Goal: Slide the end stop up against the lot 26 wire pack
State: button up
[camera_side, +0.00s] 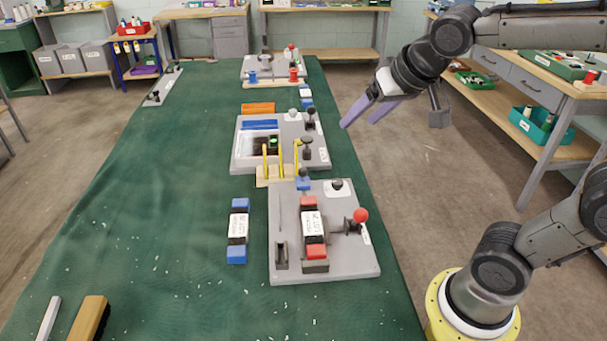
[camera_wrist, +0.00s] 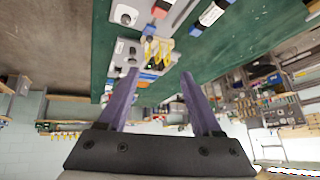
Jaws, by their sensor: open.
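A wire pack with red ends, a dark middle and a white label (camera_side: 314,226) lies on the front grey fixture plate (camera_side: 350,262). Another pack, with blue ends (camera_side: 238,252), lies on the green cloth left of that plate; it also shows in the wrist view (camera_wrist: 212,14). The lot numbers are too small to read surely. A dark upright block (camera_side: 281,257) stands at the near end of a slot, left of the red-ended pack and apart from it; it may be the end stop. My gripper (camera_side: 357,123) is open and empty, raised beyond the table's right edge.
A red-knobbed lever (camera_side: 360,216) stands right of the red-ended pack. Yellow posts (camera_side: 281,163) and a second fixture (camera_side: 241,165) lie behind the plate. A brush (camera_side: 89,319) lies at front left. The cloth's left side is mostly clear.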

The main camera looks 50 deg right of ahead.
jog(key=w+d+f+m, duration=0.1)
jog(key=w+d+f, duration=0.1)
jog(key=w, duration=0.6)
jog(key=m+g, duration=0.1)
jog(key=g, duration=0.3)
send_over(304, 172)
jog(key=s+a, duration=0.3)
jog(key=s, duration=0.1)
notch_tip(304, 172, down, 14)
jog(key=shift+h, duration=0.4)
jog(key=x, duration=1.3)
jog(key=shift+w+d+f, duration=0.2)
jog(key=shift+w+d, duration=0.1)
jog(key=shift+w, duration=0.1)
grip_shut()
jog(key=shift+t, duration=0.3)
